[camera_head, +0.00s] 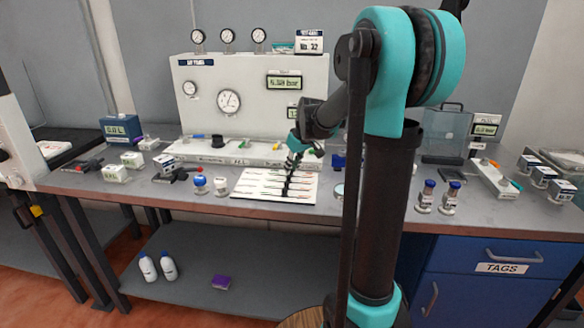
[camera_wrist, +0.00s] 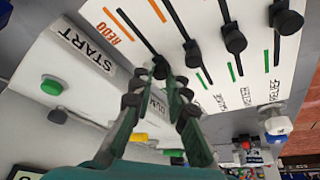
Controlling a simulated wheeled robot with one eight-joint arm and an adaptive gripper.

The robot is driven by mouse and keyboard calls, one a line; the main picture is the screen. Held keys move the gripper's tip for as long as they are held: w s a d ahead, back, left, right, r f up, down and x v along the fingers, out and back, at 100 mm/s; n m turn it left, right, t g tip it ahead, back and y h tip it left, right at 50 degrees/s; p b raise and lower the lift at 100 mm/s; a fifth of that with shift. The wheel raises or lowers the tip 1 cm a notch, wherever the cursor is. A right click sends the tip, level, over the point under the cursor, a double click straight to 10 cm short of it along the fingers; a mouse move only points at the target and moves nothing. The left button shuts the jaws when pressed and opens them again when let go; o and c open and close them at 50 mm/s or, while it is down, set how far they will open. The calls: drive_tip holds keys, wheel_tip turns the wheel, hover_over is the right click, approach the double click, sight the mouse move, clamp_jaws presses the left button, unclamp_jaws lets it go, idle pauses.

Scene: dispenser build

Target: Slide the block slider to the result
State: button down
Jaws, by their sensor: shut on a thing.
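The white slider board (camera_head: 250,187) lies flat on the bench below the tall white panel. The wrist view shows several black knobs on slots, with orange marks towards one end and green marks towards the other. My gripper (camera_wrist: 159,82) is shut on the block slider (camera_wrist: 160,66), the knob nearest the START label. A bare stretch of its slot runs from the knob towards the orange REDO end. Its label shows only partly between the fingers, and its green mark cannot be made out. In the head view my gripper (camera_head: 293,162) reaches down at the board's far side.
Neighbouring knobs (camera_wrist: 192,53) and (camera_wrist: 233,38) stand close beside my fingers. A green button (camera_wrist: 51,86) sits on the START strip. A blue-topped item (camera_head: 200,181) stands left of the board; two blue-capped bottles (camera_head: 425,195) stand right of my arm.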

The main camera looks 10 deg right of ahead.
drive_tip(key=d, duration=0.2)
drive_tip(key=s+d, duration=0.1)
drive_tip(key=d, duration=0.1)
drive_tip(key=s+d, duration=0.1)
drive_tip(key=d, duration=0.1)
drive_tip(key=shift+d, duration=0.25)
drive_tip(key=c, duration=1.5)
unclamp_jaws()
drive_tip(key=shift+d, duration=0.1)
drive_tip(key=v, duration=1.2)
